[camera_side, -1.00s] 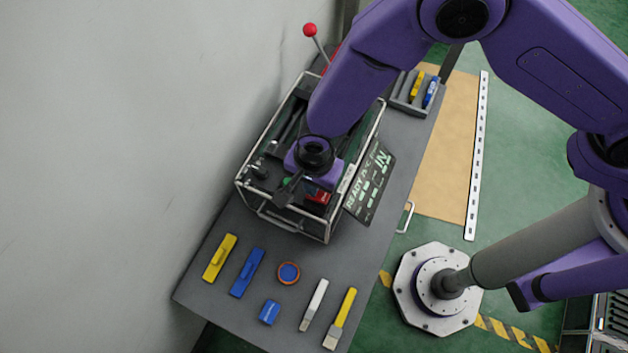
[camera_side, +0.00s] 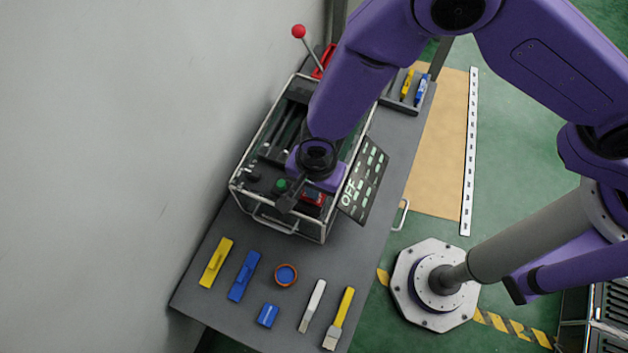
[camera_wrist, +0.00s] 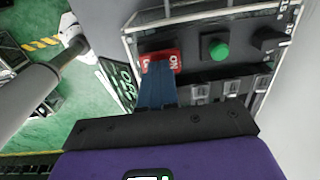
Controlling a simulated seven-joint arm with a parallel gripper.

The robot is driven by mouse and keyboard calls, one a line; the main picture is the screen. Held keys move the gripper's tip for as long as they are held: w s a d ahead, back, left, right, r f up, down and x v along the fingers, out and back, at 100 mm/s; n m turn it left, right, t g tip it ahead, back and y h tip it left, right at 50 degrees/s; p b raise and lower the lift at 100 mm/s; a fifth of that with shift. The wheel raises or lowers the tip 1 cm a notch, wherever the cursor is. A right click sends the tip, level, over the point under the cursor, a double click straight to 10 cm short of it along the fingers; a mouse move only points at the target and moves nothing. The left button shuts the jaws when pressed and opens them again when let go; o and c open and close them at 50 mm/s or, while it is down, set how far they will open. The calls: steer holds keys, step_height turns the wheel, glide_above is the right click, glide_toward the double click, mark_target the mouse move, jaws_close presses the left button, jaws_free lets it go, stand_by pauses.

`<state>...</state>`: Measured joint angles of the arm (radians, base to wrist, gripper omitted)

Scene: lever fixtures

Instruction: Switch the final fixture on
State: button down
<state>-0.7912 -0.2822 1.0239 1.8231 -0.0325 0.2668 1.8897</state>
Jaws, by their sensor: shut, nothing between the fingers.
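A red rocker switch (camera_wrist: 160,61) sits on the fixture panel, with ON lettered at its right end; it also shows in the side view (camera_side: 312,198). My gripper (camera_wrist: 158,68) is shut and empty. In the wrist view its fingertips overlap the middle of the switch's near edge; I cannot tell whether they touch. In the side view my wrist hides the fingers. The wire-framed fixture box (camera_side: 279,229) stands on the grey bench. A display board (camera_side: 362,180) on its right side reads OFF. The switch's left lettering is partly covered by my fingers.
A red-ball lever (camera_side: 298,31) stands behind the box. Tools, including a yellow block (camera_side: 216,262), lie on the bench in front.

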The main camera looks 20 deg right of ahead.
step_height(320, 180, up, 14)
steer(key=shift+s+d, duration=0.15)
stand_by(0.5)
steer(key=shift+w+a, duration=0.45)
steer(key=shift+w, duration=0.05)
stand_by(0.4)
step_height(320, 180, down, 12)
steer(key=shift+w+f, duration=0.1)
steer(key=shift+a+f, duration=0.1)
steer(key=shift+f, duration=0.85)
